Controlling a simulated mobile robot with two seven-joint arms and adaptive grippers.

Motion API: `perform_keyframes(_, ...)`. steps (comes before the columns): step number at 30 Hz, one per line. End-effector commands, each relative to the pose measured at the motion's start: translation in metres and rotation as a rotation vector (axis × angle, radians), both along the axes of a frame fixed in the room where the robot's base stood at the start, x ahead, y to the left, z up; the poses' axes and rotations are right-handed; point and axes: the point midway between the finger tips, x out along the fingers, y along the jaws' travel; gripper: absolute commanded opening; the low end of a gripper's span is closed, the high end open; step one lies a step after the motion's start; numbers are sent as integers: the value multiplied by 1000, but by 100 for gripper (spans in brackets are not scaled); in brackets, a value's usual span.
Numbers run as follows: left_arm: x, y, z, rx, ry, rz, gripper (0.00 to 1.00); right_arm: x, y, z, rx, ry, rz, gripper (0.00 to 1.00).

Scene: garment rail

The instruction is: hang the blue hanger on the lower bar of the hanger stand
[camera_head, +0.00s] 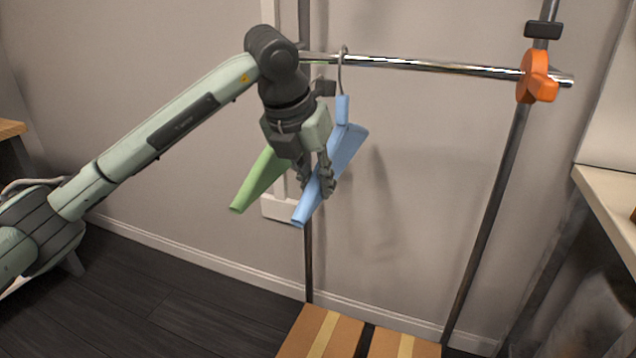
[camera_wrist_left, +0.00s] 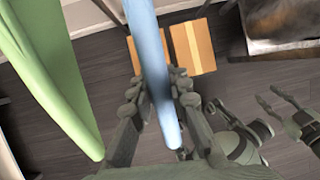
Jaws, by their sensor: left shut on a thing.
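The blue hanger (camera_head: 345,150) hangs tilted below the chrome bar (camera_head: 430,66) in the head view. Its hook (camera_head: 343,60) shows at the bar, with the top of its curve just above it; whether it rests on the bar I cannot tell. My left gripper (camera_head: 316,186) is shut on one arm of the blue hanger, which runs between its fingers in the left wrist view (camera_wrist_left: 158,60). A green hanger (camera_head: 262,180) is beside it, partly behind my gripper, its hook hidden; it also shows in the wrist view (camera_wrist_left: 45,75). My right gripper (camera_wrist_left: 285,108) appears open and empty, low in the wrist view.
An orange clamp (camera_head: 537,78) joins the bar to the stand's right post (camera_head: 490,215). Cardboard boxes (camera_head: 330,330) lie on the dark floor below. A pale table edge (camera_head: 605,205) is at the right. The bar between the blue hook and the clamp is clear.

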Motion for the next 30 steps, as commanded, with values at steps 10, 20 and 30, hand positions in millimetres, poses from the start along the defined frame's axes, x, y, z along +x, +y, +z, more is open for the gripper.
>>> perform_keyframes(10, 0, 0, -1, 0, -1, 0, 0, 3, 3, 2, 5, -17, 6, 40)
perform_keyframes(20, 0, 0, -1, 0, -1, 0, 41, 3, 3, 2, 4, -16, 5, 40)
perform_keyframes(30, -1, 1, 3, 1, -1, 0, 41, 3, 3, 2, 4, -16, 5, 40)
